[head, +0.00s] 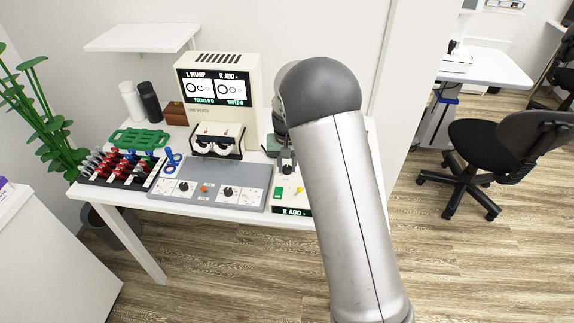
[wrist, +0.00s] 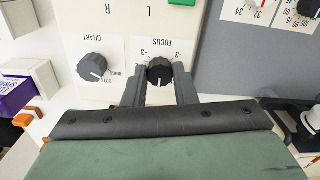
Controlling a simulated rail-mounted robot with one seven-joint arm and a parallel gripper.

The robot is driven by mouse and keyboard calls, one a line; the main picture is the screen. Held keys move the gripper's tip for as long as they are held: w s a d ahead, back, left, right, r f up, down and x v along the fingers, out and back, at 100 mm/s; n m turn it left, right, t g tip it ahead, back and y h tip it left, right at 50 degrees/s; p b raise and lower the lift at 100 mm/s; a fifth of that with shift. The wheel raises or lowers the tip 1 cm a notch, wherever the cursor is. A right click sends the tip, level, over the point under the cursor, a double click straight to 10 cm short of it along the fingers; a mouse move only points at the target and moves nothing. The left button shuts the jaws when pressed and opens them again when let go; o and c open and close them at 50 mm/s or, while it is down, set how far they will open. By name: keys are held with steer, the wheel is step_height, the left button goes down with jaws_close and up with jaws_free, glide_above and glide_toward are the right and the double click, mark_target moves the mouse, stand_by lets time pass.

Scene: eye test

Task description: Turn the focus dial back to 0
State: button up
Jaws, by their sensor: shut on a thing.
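The focus dial (wrist: 159,73) is a dark ribbed knob on a cream panel in the wrist view, under an upside-down FOCUS label with +3 and -3 marks. My gripper (wrist: 160,78) has one finger on each side of it and is shut on it. The dial's pointer is partly visible, but its exact setting is hard to read. In the head view my gripper (head: 287,170) is over the cream panel, and my arm hides much of it. The screen (head: 217,88) shows L SHARP and R ADD -, with a small FOCUS line that seems to read 0.
A CHART dial (wrist: 92,67) sits left of the focus dial in the wrist view. A grey panel (head: 213,196) with more dials lies left of my gripper. A lens rack (head: 118,168) and green tray (head: 140,138) stand further left on the white table.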

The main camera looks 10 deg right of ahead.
mark_target(287, 168)
steer(key=o, duration=1)
steer(key=shift+r, duration=0.15)
step_height(287, 168, up, 17)
steer(key=b, duration=0.1)
steer(key=shift+r, duration=0.1)
